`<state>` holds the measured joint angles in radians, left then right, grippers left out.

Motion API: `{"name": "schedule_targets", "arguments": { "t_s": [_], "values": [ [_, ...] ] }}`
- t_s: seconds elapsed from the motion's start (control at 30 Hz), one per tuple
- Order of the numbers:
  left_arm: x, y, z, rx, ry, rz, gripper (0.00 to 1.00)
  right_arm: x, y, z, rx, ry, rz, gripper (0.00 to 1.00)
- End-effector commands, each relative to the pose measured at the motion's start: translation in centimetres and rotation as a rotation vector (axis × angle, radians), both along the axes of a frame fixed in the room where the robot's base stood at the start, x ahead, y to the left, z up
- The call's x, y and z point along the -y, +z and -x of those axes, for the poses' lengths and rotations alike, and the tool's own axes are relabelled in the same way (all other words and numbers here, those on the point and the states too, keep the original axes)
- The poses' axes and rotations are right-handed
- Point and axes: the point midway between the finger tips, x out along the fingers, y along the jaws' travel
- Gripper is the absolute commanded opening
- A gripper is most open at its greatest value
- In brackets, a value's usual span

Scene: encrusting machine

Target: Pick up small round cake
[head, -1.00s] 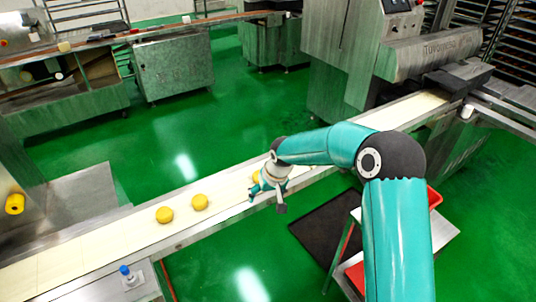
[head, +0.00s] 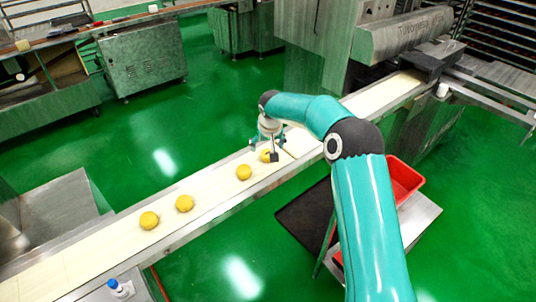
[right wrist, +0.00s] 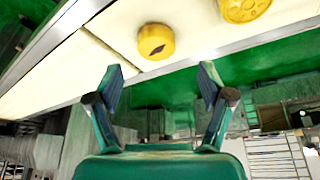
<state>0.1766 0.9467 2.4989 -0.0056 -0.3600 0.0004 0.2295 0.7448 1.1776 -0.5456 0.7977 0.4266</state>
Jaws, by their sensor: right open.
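Several small round yellow cakes lie on the pale conveyor belt (head: 100,248). In the head view, two sit close together at lower left, a left one (head: 149,220) and a right one (head: 184,203). A third cake (head: 243,172) lies farther up the belt. A fourth (head: 266,156) is partly hidden behind my right gripper (head: 268,147). In the right wrist view, my right gripper (right wrist: 159,80) is open and empty. One cake with a dark mark on its face (right wrist: 156,42) shows beyond the fingertips, and another (right wrist: 243,9) is at the top edge. My left gripper is not in view.
The belt runs up to a large grey machine (head: 405,32) at upper right. A red bin (head: 402,178) stands on a metal cart beside my right arm. A blue button (head: 113,284) is on the belt's near side.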

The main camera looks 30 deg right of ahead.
Motion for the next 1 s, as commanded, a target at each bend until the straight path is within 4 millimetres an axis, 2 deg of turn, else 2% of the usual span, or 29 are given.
{"name": "schedule_targets", "arguments": {
  "t_s": [0.2,0.53,0.8,1.0],
  "values": [
    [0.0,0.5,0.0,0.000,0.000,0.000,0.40,0.2,-1.1,-0.3,0.000,0.000,0.000,0.80],
    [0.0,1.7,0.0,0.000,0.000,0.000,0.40,1.0,-5.1,-1.3,-0.001,0.001,-0.001,0.80],
    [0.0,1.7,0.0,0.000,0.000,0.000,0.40,1.1,-5.4,-1.4,0.001,0.001,0.000,0.80],
    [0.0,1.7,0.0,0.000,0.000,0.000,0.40,1.1,-5.4,-1.4,0.002,0.002,-0.001,0.47]
  ]
}}
